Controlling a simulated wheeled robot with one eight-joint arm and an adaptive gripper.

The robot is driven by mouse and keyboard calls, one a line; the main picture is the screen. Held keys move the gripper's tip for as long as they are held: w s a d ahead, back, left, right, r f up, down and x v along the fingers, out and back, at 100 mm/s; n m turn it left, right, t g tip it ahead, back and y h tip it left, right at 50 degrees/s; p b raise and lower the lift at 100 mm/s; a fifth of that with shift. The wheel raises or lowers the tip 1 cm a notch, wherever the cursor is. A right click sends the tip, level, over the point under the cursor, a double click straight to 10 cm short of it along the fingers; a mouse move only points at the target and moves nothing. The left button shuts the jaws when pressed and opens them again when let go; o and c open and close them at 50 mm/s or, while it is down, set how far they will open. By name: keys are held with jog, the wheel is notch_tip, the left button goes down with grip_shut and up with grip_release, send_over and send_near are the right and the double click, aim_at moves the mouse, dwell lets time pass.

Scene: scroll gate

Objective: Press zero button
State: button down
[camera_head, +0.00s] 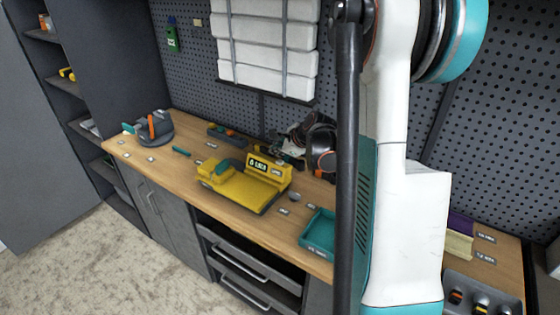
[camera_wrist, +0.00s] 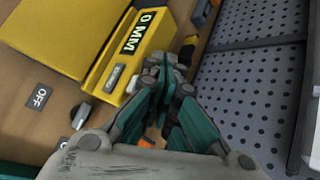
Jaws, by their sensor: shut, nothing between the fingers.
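The yellow device (camera_head: 245,187) with a raised display box sits on the wooden bench. Its display (camera_head: 258,165) is small in the head view; in the wrist view the display (camera_wrist: 139,32) reads "0 MM". A small grey labelled patch (camera_wrist: 115,78) sits beside the display on the same face; its text is too small to read, so I cannot tell if it is the zero button. My gripper (camera_wrist: 161,72) is shut and empty, with its fingertips close to the end of the display box. I cannot tell whether they touch it. In the head view the gripper is small and partly unclear behind the box.
A small knob (camera_wrist: 82,114) and an "OFF" label (camera_wrist: 40,96) lie beside the device. A teal tray (camera_head: 318,232) stands to its right on the bench. A grey round holder (camera_head: 155,128) stands at the left end. The perforated wall (camera_wrist: 262,85) is close behind.

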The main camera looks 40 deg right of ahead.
aim_at(278, 162)
jog(key=shift+r+p, duration=1.25)
jog(key=shift+r, duration=1.05)
jog(key=s+a+r+n+p, duration=0.1)
jog(key=a+r+n, duration=0.5)
jog(key=a+n, duration=0.55)
jog(key=a+r+n, duration=0.7)
jog(key=a+n, duration=0.2)
jog(key=a, duration=0.5)
jog(key=s+a+f+n+b, duration=0.1)
jog(key=s+f+n+b, duration=0.1)
jog(key=s, duration=0.6)
jog(key=s+a+f+n+g+b, duration=0.1)
jog(key=s+f+n+b, duration=0.1)
jog(key=s+f+b, duration=0.2)
jog(key=s+a+f+n+g+b, duration=0.1)
jog(key=s+f+b, duration=0.3)
jog(key=s, duration=0.9)
notch_tip(278, 162, down, 2)
jog(key=shift+a+f+n, duration=0.2)
jog(key=shift+a+n, duration=0.3)
jog(key=shift+n, duration=0.15)
